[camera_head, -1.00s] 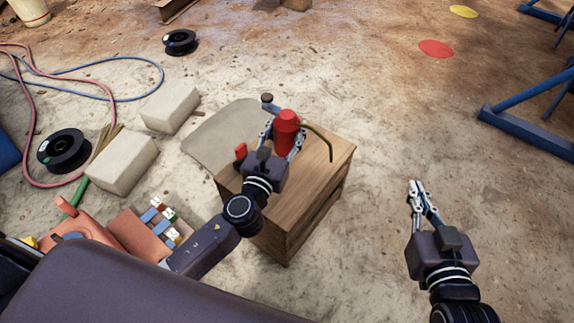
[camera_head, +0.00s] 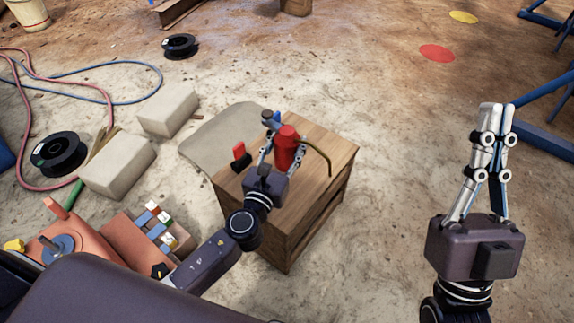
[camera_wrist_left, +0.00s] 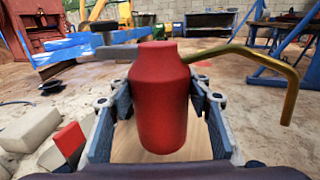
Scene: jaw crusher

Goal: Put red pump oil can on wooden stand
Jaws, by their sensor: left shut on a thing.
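The red pump oil can (camera_head: 287,148), with a thin brass spout curving to the right, is upright between the fingers of my left gripper (camera_head: 281,143). The gripper is shut on its body. In the left wrist view the can (camera_wrist_left: 160,100) fills the space between both fingers. It is over the top of the wooden stand (camera_head: 318,150), a box-like wooden piece; I cannot tell whether its base touches the top. My right gripper (camera_head: 490,107) is empty, its fingertips together, off to the right of the stand.
A small red and black object (camera_head: 240,156) is at the stand's left side. Pale blocks (camera_head: 118,165), black spools (camera_head: 61,154) and hoses lie to the left. A blue frame (camera_head: 543,138) stands at the right. The floor right of the stand is clear.

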